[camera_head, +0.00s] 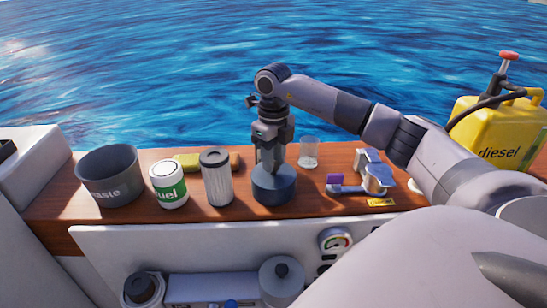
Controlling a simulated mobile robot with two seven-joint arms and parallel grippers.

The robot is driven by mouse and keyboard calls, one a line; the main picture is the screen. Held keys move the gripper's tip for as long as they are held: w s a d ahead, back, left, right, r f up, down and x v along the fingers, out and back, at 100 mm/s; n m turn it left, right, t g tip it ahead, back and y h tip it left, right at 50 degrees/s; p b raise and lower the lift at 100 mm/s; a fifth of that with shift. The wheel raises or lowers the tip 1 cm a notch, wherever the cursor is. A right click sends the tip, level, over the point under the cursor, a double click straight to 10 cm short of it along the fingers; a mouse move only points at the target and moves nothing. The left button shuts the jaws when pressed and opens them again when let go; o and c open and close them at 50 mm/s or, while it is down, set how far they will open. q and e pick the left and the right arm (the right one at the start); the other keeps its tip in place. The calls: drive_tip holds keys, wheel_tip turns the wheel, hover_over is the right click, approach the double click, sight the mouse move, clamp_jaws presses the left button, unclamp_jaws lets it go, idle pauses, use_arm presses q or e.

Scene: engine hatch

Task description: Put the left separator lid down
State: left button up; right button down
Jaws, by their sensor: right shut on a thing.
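The left separator lid, a dark blue-grey round cap (274,190), is under my right gripper on the wooden counter, right of the pleated filter. My right gripper (270,160) points down and is shut on the top of the lid, which hides the grip itself. The lid looks upright and at counter height; I cannot tell whether it rests fully on the wood. My left gripper is not in view.
A waste bin (112,182), a fuel can (169,187) and a filter (217,180) stand to the left. A clear glass (309,152) stands close behind right. A blue-grey part (374,175) and yellow diesel can (495,130) are right. Below are a dark round fitting (143,288) and a grey-lidded one (281,280).

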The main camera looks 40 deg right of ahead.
drive_tip(key=shift+f, duration=0.15)
drive_tip(key=c, duration=0.8)
unclamp_jaws()
wheel_tip(320, 180, up, 12)
drive_tip(key=shift+r+p, duration=0.25)
drive_tip(key=shift+p, duration=0.2)
drive_tip(key=shift+s+f, duration=0.1)
